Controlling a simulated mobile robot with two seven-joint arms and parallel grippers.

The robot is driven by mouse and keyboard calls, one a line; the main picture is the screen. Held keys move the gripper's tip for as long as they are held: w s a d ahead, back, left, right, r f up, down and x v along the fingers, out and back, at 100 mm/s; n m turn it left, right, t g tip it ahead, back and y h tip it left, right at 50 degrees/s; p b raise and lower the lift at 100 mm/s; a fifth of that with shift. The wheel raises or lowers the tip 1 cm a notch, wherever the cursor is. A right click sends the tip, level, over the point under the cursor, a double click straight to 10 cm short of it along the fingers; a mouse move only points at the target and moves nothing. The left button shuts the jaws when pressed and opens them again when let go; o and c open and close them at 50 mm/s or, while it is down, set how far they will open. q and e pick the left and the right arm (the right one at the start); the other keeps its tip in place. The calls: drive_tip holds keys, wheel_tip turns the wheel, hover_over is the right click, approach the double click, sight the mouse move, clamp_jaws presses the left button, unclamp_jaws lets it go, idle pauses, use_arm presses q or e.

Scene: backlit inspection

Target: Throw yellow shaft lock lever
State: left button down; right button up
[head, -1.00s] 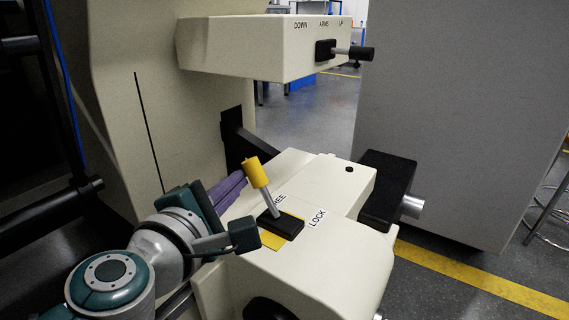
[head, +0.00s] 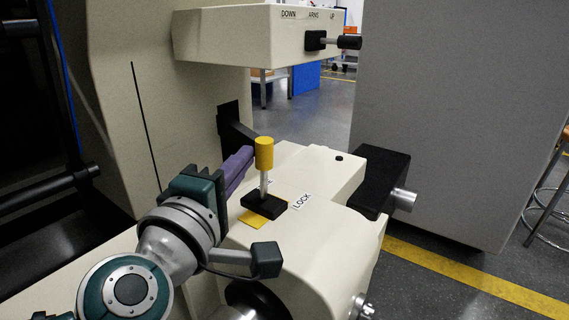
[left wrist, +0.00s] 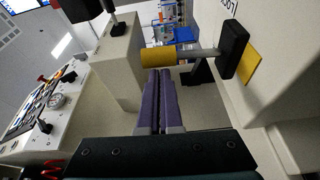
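The lever has a yellow cylindrical knob (head: 264,153) on a metal rod, standing nearly upright from a black base (head: 264,206) on the cream housing. A LOCK label (head: 302,201) lies to its right; the label on the other side is mostly hidden by the lever. My left gripper (head: 246,153) has its purple fingers together with nothing between them, just left of the knob. In the left wrist view the fingertips (left wrist: 160,73) are right at the yellow knob (left wrist: 158,56), touching or nearly so. My right gripper is not in view.
A cream box (head: 245,40) labelled DOWN, ARMS, UP with a black-knobbed lever (head: 348,42) overhangs behind. A black block (head: 377,180) juts out at the housing's right. A grey panel (head: 450,120) stands farther right. Space above the housing's right part is clear.

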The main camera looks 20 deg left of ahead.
use_arm(q)
drive_tip(key=shift+s+d+f+m, duration=0.15)
drive_tip(key=shift+d+m, duration=0.25)
drive_tip(key=shift+m, duration=0.2)
drive_tip(key=shift+d+m+t+b, duration=0.2)
drive_tip(key=shift+m+t+b, duration=0.3)
drive_tip(key=shift+m, duration=0.3)
drive_tip(key=shift+s+d+f+m+t+h+b, duration=0.15)
drive_tip(key=shift+s+d+m+h+b, duration=0.1)
drive_tip(key=shift+d+m, duration=0.35)
drive_tip(key=shift+s+d+r+m+t+h+b, duration=0.15)
drive_tip(key=shift+d+m+h+b, duration=0.1)
drive_tip(key=shift+d+m, duration=0.35)
drive_tip(key=shift+f+m, duration=0.1)
drive_tip(key=shift+m, duration=0.3)
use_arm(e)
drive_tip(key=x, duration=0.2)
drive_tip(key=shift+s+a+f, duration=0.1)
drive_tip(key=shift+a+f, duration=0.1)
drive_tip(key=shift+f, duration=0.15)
use_arm(q)
drive_tip(key=shift+s, duration=0.15)
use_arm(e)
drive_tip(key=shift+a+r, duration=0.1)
